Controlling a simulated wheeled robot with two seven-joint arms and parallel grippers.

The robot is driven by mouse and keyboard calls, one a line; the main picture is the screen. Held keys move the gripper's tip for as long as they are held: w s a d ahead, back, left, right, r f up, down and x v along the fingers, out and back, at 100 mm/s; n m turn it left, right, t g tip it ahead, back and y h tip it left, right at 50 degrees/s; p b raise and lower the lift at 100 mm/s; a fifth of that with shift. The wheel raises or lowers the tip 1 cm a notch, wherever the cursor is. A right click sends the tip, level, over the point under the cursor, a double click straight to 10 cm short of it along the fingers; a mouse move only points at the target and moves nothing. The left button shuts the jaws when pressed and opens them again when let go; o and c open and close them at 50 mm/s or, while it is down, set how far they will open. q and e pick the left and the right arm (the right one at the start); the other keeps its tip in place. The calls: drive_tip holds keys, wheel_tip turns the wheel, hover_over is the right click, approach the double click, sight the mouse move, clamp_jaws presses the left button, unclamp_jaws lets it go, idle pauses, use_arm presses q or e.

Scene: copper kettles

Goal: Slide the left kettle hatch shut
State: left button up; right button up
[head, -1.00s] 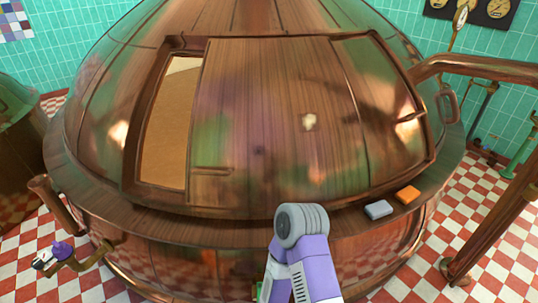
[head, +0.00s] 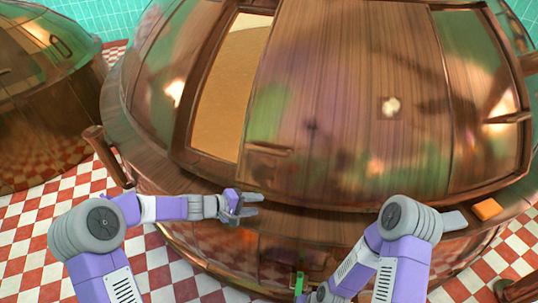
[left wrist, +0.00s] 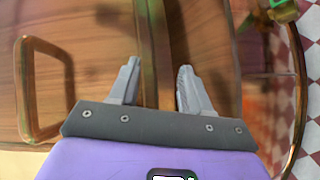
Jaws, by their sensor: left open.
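The copper kettle (head: 330,225) fills the middle of the head view. Its hatch panel (head: 330,90) of brown wood-toned copper stands partly open, with a tan opening (head: 222,100) on its left. A low handle (head: 268,149) sits near the panel's lower left corner. My left gripper (head: 256,205) is open and empty beside the kettle's rim, below the opening and handle. In the left wrist view its two fingers (left wrist: 154,88) point along the wood-toned surface, and a looped handle (left wrist: 24,88) stands left of them, apart.
A second kettle (head: 45,115) stands at left. A copper post (head: 103,152) rises beside the rim. Checkered floor (head: 40,215) lies open at lower left.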

sight(265, 153)
use_arm(q)
drive_tip(key=w+r+t+h, duration=0.1)
drive_tip(key=w+r, duration=0.1)
drive_tip(key=r, duration=0.2)
drive_tip(key=w+r+t+h, duration=0.1)
drive_tip(key=w+r, duration=0.1)
drive_tip(key=r, duration=0.3)
drive_tip(key=w+r+t+h, duration=0.1)
drive_tip(key=w+r+t, duration=0.1)
drive_tip(key=r, duration=0.2)
drive_tip(key=shift+w+a+r, duration=0.25)
drive_tip(key=shift+w+a, duration=0.15)
drive_tip(key=b+x, duration=0.1)
drive_tip(key=x, duration=0.5)
drive_tip(key=shift+r, duration=0.1)
drive_tip(key=shift+w+d, duration=0.4)
drive_tip(key=shift+d, duration=0.1)
clamp_jaws()
